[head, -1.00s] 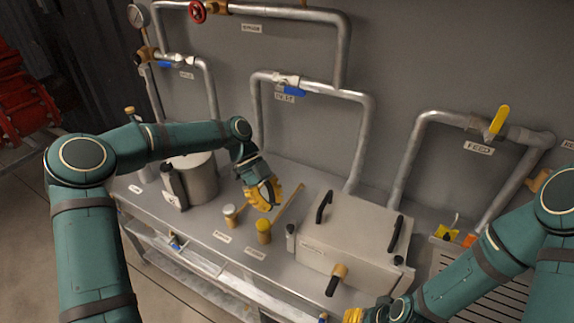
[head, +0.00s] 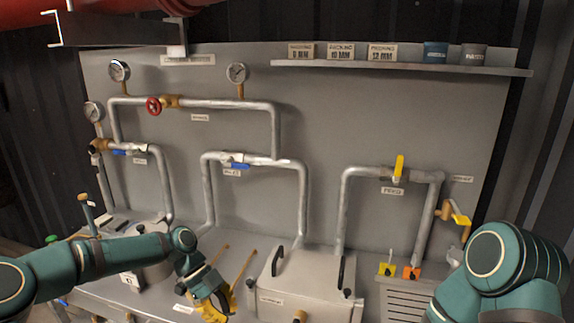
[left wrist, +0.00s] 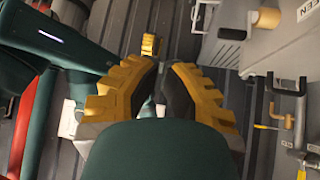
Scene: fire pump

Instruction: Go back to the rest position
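My left gripper (head: 214,306) is low in the head view, in front of the bench and left of the grey lidded box (head: 305,278). In the left wrist view its yellow fingers (left wrist: 166,68) stand a little apart, with floor visible between the dark pads and nothing held. My left arm comes in from the left edge, partly in front of the metal pot (head: 150,262). My right arm (head: 500,272) fills the lower right; its gripper is outside the picture.
The bench (head: 95,288) runs along a grey panel (head: 330,120) with pipes, gauges and valves. The feed valve has a yellow handle (head: 399,166). A shelf (head: 400,66) above holds several small boxes and tins. Two wooden handles rise behind my left gripper.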

